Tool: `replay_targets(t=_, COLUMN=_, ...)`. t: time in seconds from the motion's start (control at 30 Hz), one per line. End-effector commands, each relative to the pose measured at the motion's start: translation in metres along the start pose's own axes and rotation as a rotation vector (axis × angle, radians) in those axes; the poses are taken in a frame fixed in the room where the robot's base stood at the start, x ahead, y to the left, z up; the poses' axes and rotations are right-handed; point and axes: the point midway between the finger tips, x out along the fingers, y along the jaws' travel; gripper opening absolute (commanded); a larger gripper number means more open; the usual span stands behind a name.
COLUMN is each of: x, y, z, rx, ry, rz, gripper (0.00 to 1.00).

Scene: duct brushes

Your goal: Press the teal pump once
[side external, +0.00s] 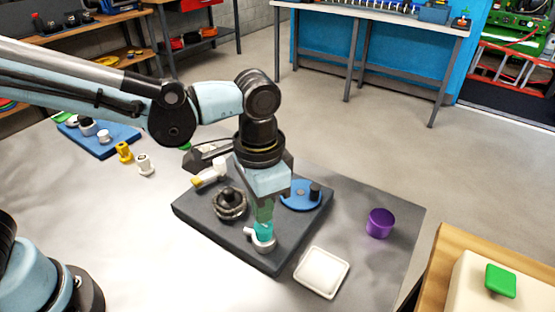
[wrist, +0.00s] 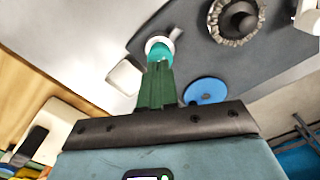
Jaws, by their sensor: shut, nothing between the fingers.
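The teal pump (side external: 264,231) stands near the front edge of the dark grey board (side external: 215,222), with a white collar and spout around it. It also shows in the wrist view (wrist: 160,51), beyond the fingertips. My gripper (side external: 264,220) points straight down over the pump, its green fingers shut together and empty. In the side view the fingertips are at the pump's top and hide part of it. In the wrist view my gripper (wrist: 158,66) overlaps the teal top; I cannot tell whether it is touching.
A white dish (side external: 321,272) and a purple cup (side external: 380,223) stand to the right. The table's left front is clear.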

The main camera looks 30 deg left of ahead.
Motion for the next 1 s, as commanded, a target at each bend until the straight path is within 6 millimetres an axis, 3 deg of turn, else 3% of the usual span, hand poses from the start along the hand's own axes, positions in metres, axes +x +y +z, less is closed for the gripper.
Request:
replay_targets(t=0.47, x=0.001, y=0.000, z=0.000, rx=0.000, ry=0.000, rz=0.000, gripper=0.00)
replay_targets(t=1.0, x=0.019, y=0.000, z=0.000, rx=0.000, ry=0.000, rz=0.000, gripper=0.00)
